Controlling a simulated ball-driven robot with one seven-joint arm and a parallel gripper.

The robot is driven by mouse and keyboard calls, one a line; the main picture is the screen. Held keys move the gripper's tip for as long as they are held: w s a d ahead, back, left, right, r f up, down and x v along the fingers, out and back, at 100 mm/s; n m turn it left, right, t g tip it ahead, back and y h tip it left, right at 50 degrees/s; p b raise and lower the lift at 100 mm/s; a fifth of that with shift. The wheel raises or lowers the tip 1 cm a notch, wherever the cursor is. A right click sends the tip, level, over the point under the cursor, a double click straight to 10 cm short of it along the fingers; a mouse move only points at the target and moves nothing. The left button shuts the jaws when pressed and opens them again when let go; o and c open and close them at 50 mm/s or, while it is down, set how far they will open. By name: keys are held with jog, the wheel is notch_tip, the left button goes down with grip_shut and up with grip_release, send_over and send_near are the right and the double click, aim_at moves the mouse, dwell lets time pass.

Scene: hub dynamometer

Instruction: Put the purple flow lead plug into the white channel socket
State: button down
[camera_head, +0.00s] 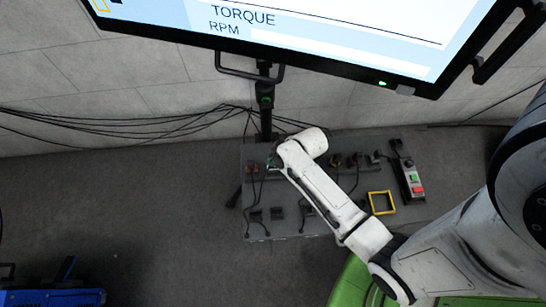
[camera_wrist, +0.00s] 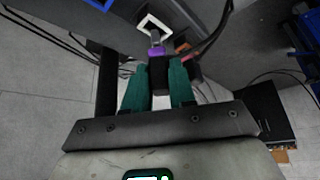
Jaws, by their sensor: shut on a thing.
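My gripper (camera_wrist: 158,66) is shut on the purple flow lead plug (camera_wrist: 156,51), a black body with a purple band and a grey tip. The white channel socket (camera_wrist: 145,21), a white square frame around a dark opening, lies just beyond the plug in the wrist view. The grey tip points at the socket and overlaps its near edge in the picture; I cannot tell whether it touches or has entered. In the head view my gripper (camera_head: 271,165) is over the left part of the grey panel, and my arm hides the plug and socket.
The grey panel (camera_head: 330,222) carries several dark sockets and leads. A yellow frame (camera_head: 381,202) and a box with green and red buttons (camera_head: 412,180) are at its right. An orange-marked part (camera_wrist: 182,47) and dark cable are close beside the plug. A large monitor (camera_head: 330,30) hangs above.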

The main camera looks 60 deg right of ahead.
jog(key=shift+w+r+n+y, duration=0.1)
jog(key=shift+n+y, duration=0.3)
jog(key=shift+n, duration=0.3)
jog(key=shift+d+n+y, duration=0.1)
jog(key=shift+n+y, duration=0.3)
jog(key=shift+n, duration=0.5)
jog(key=n+g+y, duration=0.1)
jog(key=n, duration=0.3)
jog(key=shift+d+y+b, duration=0.1)
jog(key=shift+y+b, duration=0.2)
jog(key=shift+y, duration=0.1)
jog(key=shift+f+b, duration=1.1)
jog(key=shift+f, duration=0.5)
jog(key=c, duration=0.8)
grip_release()
jog(key=shift+c, duration=0.2)
